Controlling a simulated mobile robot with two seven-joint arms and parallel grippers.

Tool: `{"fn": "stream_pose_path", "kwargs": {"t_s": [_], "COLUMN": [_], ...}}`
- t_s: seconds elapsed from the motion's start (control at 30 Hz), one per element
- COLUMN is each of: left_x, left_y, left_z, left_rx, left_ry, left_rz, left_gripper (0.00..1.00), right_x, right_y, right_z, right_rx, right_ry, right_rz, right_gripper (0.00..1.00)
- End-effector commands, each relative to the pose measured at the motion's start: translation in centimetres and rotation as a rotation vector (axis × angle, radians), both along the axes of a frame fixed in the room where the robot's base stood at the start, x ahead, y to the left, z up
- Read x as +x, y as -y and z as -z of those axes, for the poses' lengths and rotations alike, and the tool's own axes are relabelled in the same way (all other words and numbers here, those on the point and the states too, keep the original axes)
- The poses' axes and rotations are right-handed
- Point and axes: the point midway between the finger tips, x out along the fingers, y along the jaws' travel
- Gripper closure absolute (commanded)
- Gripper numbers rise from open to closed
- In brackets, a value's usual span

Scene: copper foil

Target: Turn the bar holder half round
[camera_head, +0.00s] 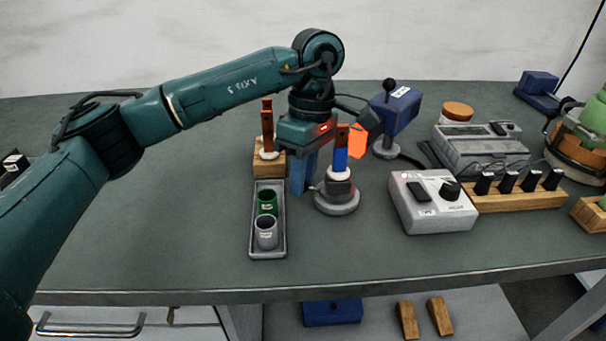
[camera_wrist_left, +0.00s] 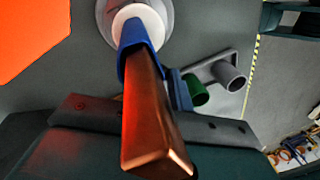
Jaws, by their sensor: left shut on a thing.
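The bar holder (camera_head: 338,202) is a round grey stand with a white collar. An upright copper bar (camera_head: 342,137) rises from it, with a blue section just above the collar. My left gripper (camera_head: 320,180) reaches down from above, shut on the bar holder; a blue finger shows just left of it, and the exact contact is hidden. In the left wrist view the copper bar (camera_wrist_left: 148,115) rises close to the camera, above the white collar (camera_wrist_left: 140,15) of the holder. My right gripper is out of view.
A grey tray (camera_head: 254,240) with a green and a grey cup lies at the front left. A wooden block (camera_head: 266,170) with another copper bar stands behind. An orange panel (camera_head: 358,141) is close behind the gripper. A grey control box (camera_head: 432,207) stands right; the front-left table is clear.

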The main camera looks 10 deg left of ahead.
Motion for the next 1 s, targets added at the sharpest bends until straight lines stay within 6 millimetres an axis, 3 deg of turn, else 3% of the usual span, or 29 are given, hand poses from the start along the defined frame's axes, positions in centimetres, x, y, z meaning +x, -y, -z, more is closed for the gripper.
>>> {"fn": "stream_pose_path", "kwargs": {"t_s": [0.3,0.33,0.57,0.83,1.0], "left_x": [0.1,0.1,0.1,0.1,0.5], "left_y": [0.0,0.0,0.0,0.0,0.1], "left_z": [-0.2,-0.2,-0.1,-0.2,-2.0], "left_rx": [0.0,0.0,0.0,0.001,0.0], "left_ry": [0.006,0.006,0.003,0.002,0.004], "left_rz": [-0.001,-0.001,-0.001,-0.001,-0.003], "left_gripper": [1.0,0.79,0.6,0.6,0.6], "right_x": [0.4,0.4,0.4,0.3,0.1], "right_y": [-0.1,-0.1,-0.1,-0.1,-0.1], "right_z": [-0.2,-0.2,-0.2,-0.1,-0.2], "right_rx": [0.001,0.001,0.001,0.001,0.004], "right_ry": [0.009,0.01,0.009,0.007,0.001], "right_rz": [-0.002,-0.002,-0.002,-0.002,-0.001], "right_gripper": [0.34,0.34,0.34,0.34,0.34]}}
